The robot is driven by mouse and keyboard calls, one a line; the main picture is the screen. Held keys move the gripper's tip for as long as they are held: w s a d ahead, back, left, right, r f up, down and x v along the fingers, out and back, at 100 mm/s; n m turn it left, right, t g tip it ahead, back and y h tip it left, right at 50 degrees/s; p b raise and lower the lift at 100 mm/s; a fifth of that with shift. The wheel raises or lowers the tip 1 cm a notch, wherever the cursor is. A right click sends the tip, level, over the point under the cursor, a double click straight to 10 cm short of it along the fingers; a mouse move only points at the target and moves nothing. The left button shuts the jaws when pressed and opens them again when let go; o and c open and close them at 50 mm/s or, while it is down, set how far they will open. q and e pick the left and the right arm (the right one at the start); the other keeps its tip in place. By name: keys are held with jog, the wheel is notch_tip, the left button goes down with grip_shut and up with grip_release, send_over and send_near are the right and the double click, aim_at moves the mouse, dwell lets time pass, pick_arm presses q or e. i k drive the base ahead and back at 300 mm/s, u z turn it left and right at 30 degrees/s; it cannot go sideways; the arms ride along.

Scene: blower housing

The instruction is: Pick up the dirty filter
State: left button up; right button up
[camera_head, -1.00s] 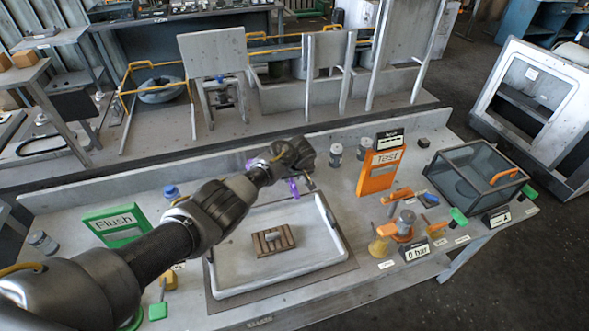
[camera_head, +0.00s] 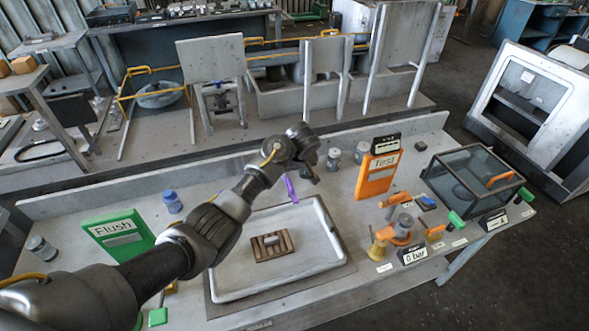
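A small grey piece (camera_head: 271,240) lies on a brown slatted block (camera_head: 288,246) inside the white tray (camera_head: 334,260) on the bench. I cannot tell whether either is the dirty filter. My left arm reaches in from the lower left across the tray's left side. My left gripper (camera_head: 300,178) is above the tray's far edge, beyond and above the block and apart from it. Its fingers are small and seen from behind, so their opening is unclear. A narrow purple piece (camera_head: 290,188) shows beside them. My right gripper is out of view.
A green Flush sign (camera_head: 120,236) and a blue-capped jar (camera_head: 172,202) stand left of the tray. To its right are an orange Test sign (camera_head: 376,176), an orange fixture (camera_head: 401,234) with a 0 bar label, and a glass-sided box (camera_head: 477,178).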

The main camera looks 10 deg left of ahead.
aim_at(275, 244)
jog(key=k, duration=1.5)
